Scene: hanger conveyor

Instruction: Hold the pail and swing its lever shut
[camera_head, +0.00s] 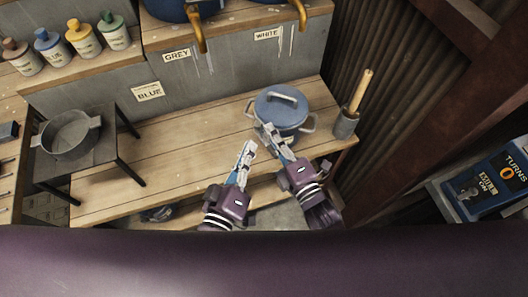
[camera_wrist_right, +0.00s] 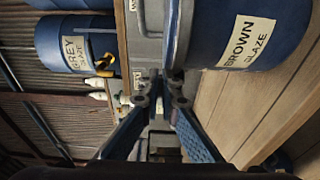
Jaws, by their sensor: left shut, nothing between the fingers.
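The blue pail (camera_head: 291,118) stands upright near the right end of the wooden bench, its lid on, with a grey grip on top and grey side handles. In the right wrist view, the pail (camera_wrist_right: 262,28) bears a "BROWN GLAZE" label. My right gripper (camera_head: 266,129) reaches the pail's front left. Its fingertips (camera_wrist_right: 163,82) are close together beside the pail's rim; I cannot tell whether they hold anything. My left gripper (camera_head: 249,148) is shut and empty, left of the right one and apart from the pail. I cannot make out the lever clearly.
A grey pot (camera_head: 352,122) with a wooden stick stands right of the pail. A dark stand with a pan (camera_head: 70,135) is at the left. Glaze barrels (camera_head: 180,8) with brass taps and several bottles (camera_head: 83,40) line the back. The bench's middle is clear.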

